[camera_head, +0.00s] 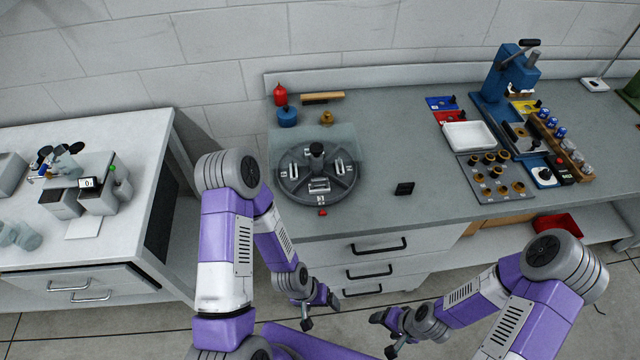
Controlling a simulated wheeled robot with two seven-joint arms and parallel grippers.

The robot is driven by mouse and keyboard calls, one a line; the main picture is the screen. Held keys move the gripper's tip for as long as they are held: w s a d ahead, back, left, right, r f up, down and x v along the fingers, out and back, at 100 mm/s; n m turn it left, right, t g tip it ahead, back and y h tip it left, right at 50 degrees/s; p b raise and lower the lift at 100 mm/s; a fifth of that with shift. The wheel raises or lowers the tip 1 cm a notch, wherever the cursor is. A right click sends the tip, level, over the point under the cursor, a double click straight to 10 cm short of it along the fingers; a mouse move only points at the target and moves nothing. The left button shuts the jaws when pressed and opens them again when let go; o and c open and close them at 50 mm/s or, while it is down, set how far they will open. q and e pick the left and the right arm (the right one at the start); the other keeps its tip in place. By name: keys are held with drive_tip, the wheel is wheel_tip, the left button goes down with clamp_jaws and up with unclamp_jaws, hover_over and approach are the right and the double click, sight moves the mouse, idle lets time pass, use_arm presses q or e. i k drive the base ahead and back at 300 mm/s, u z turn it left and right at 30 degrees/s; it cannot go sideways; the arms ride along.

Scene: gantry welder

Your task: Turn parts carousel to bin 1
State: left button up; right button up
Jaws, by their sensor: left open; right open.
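The parts carousel (292,188) is a round dark grey tray with divided bins and a black knob (316,150) at its centre. It sits near the front left of the grey workbench (385,140). White labels mark its bins, but the numbers are too small to read surely. A small red piece (322,212) lies at its front edge. My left gripper (322,312) is open and empty, low in front of the bench drawers, below the carousel. My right gripper (382,335) is open and empty, further right and also below the bench top. Neither touches the carousel.
A clear panel (338,137) stands behind the carousel. A blue press (508,75), white tray (469,136) and parts plate fill the right side.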

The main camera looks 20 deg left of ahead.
sight(313, 159)
drive_tip(key=z, duration=0.9)
drive_tip(key=k, duration=0.85)
drive_tip(key=u, duration=1.15)
drive_tip(key=i, duration=0.4)
